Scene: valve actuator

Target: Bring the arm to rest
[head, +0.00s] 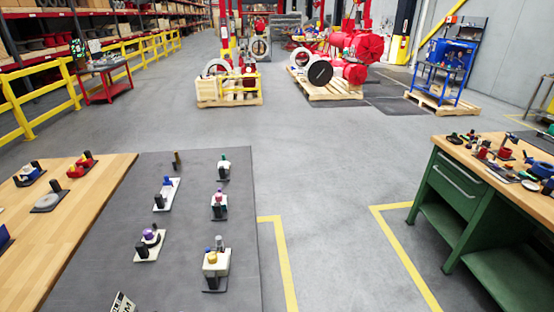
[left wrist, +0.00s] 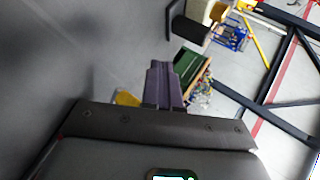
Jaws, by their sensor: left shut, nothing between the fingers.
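My left gripper (left wrist: 165,84) shows in the left wrist view, its dark fingers together with nothing between them. A cream part with a black cylinder (left wrist: 190,28) appears beyond the fingertips, apart from them. In the head view no gripper can be made out clearly. The dark grey mat (head: 195,270) carries small valve parts on plates, including one with a yellow cap (head: 212,258), one with a purple top (head: 149,235) and one with a blue piece (head: 167,182). A black-and-white piece (head: 123,303) is cut off at the bottom edge. My right gripper is out of view.
A wooden bench top (head: 85,220) with more parts adjoins the mat at left. A green workbench (head: 450,190) with loose parts stands at right. Open grey floor with yellow lines (head: 285,265) lies between. Pallets with red valves (head: 335,85) stand farther back.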

